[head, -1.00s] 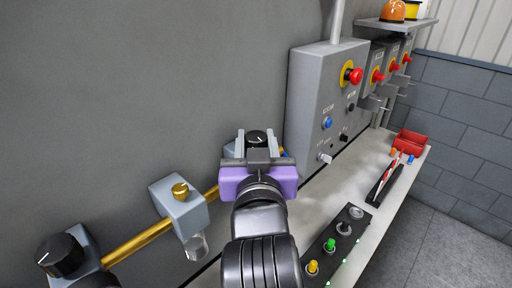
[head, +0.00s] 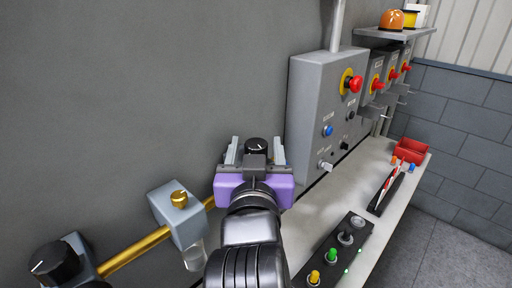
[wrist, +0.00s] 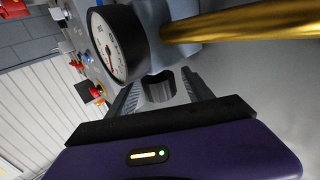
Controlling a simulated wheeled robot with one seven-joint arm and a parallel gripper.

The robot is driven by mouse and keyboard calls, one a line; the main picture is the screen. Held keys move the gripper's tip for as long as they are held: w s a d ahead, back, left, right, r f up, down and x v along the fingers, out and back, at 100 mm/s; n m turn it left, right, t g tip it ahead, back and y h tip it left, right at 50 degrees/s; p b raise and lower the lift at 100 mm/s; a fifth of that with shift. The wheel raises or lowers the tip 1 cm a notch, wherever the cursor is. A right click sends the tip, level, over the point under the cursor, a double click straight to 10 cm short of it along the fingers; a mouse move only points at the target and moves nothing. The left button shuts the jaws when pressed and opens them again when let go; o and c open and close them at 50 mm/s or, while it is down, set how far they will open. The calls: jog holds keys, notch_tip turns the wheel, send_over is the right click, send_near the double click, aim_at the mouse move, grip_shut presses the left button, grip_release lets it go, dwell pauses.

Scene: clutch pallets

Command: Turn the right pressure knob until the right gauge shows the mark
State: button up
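The right pressure knob (head: 258,146) is black and round with a white pointer line, on the wall-side unit beyond my gripper (head: 254,152). It also shows as a dark ribbed knob in the wrist view (wrist: 160,88). My gripper, with a purple body, is open; its two fingers stand on either side of the knob, with visible gaps. The right gauge (wrist: 118,43) has a white dial, black rim and a reddish needle, and shows beside the knob in the wrist view. Its mark is too small to tell. In the head view my gripper and arm hide the gauge.
A grey control box (head: 310,100) with a red button stands right of my gripper. A bench (head: 330,212) holds a button strip and a red bin (head: 411,149).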

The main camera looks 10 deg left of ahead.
jog(key=shift+s, duration=0.1)
jog(key=s+b, duration=0.2)
jog(key=s, duration=0.5)
jog(key=shift+s+d, duration=0.3)
jog(key=shift+d, duration=0.05)
